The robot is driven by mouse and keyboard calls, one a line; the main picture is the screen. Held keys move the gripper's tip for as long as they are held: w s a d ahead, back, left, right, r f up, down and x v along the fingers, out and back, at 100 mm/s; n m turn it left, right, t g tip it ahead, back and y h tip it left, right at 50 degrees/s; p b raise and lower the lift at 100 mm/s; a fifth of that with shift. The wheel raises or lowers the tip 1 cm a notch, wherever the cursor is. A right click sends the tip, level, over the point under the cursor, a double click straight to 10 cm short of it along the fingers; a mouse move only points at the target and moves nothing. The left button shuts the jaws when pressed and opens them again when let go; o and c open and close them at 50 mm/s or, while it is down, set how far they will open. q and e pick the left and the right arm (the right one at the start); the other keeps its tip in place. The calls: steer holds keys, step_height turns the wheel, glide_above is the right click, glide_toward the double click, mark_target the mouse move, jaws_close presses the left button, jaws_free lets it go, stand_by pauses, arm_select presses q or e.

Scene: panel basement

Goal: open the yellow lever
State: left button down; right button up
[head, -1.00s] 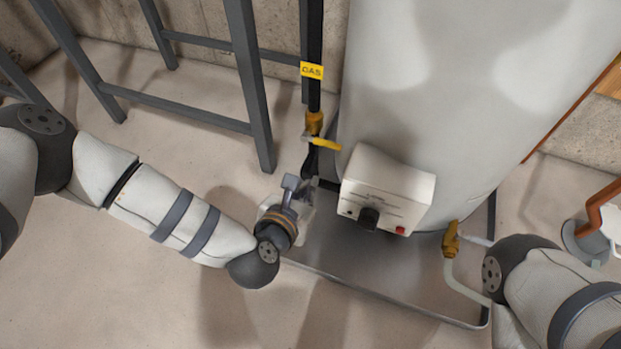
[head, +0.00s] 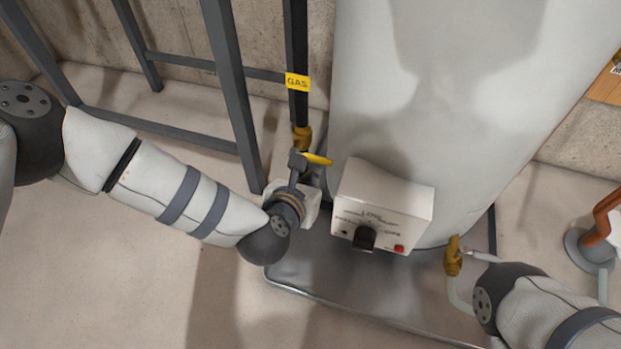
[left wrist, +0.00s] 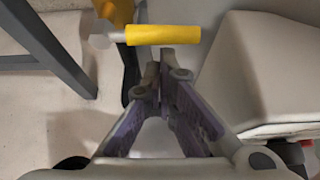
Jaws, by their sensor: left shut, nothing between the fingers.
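The yellow lever (head: 318,159) is on the brass valve (head: 302,138) of the black vertical gas pipe. It sticks out to the right, across the pipe. It also shows in the left wrist view (left wrist: 163,35) as a yellow grip lying level, with a pale stem at its left end. My left gripper (head: 297,163) is shut and empty beside the lever. In the left wrist view its fingertips (left wrist: 166,58) are together just below the yellow grip; I cannot tell whether they touch it. My right arm comes in at lower right; its gripper does not show.
The white tank (head: 430,100) with its control box (head: 383,205) stands right of the lever. A grey metal frame (head: 232,90) stands to the left. The tank sits in a metal pan (head: 340,285). A brass drain valve (head: 453,257) is near my right arm. The floor at left is clear.

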arm_select(q)
steer(key=shift+d+r+n+h+p, duration=0.1)
steer(key=shift+r+n+h+p, duration=0.2)
steer(key=shift+n+h, duration=0.1)
arm_select(e)
steer(key=shift+r, duration=0.25)
